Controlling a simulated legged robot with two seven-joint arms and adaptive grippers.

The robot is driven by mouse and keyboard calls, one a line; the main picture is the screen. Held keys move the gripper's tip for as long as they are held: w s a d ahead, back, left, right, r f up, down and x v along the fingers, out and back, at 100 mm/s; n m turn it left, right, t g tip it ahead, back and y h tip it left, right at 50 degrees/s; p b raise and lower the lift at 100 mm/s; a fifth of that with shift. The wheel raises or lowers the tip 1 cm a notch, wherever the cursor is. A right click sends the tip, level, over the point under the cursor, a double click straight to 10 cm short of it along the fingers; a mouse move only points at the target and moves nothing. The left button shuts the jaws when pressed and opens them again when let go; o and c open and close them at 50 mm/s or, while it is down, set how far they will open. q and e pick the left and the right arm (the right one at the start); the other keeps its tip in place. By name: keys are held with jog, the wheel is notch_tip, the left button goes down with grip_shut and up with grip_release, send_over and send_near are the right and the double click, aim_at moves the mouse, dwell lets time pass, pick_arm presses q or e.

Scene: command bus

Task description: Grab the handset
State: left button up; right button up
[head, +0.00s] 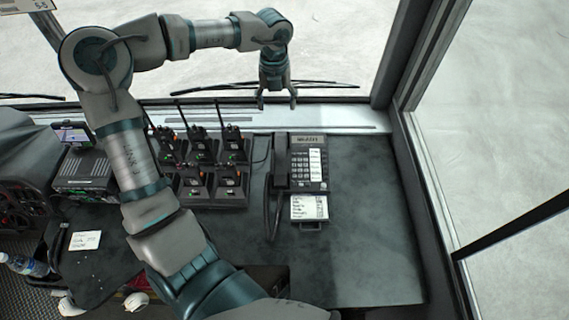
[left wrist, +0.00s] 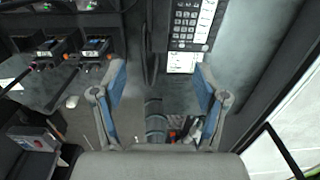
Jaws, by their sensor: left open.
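The black handset (head: 281,161) lies upright along the left side of the desk phone (head: 308,165), on the dark counter. Its coiled cord (head: 272,212) hangs down on the near left. My left gripper (head: 277,100) is open and empty, pointing down beyond the phone near the windshield sill, apart from the handset. In the left wrist view the two fingers of my left gripper (left wrist: 160,82) are spread wide. The handset (left wrist: 159,25) and phone keypad (left wrist: 189,22) show at the top there, beyond the fingers. My right gripper is not in view.
Several handheld radios in chargers (head: 203,165) stand left of the phone. The counter (head: 365,230) is clear to the right. The windshield and a window post (head: 415,50) bound the far and right sides.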

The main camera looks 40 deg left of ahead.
pick_arm(q)
notch_tip(320, 180, down, 6)
jog(key=b, duration=0.3)
send_over(280, 153)
notch_tip(280, 153, down, 11)
jog(key=shift+a+f, duration=0.25)
jog(key=shift+f, duration=0.55)
jog(key=f, duration=0.1)
jog(key=d+f, duration=0.1)
jog(key=f, duration=0.1)
jog(key=shift+f, duration=0.6)
jog(key=shift+a, duration=0.1)
jog(key=shift+c, duration=0.5)
jog(key=shift+a, duration=0.15)
jog(key=c, duration=1.2)
jog(key=shift+c, duration=0.3)
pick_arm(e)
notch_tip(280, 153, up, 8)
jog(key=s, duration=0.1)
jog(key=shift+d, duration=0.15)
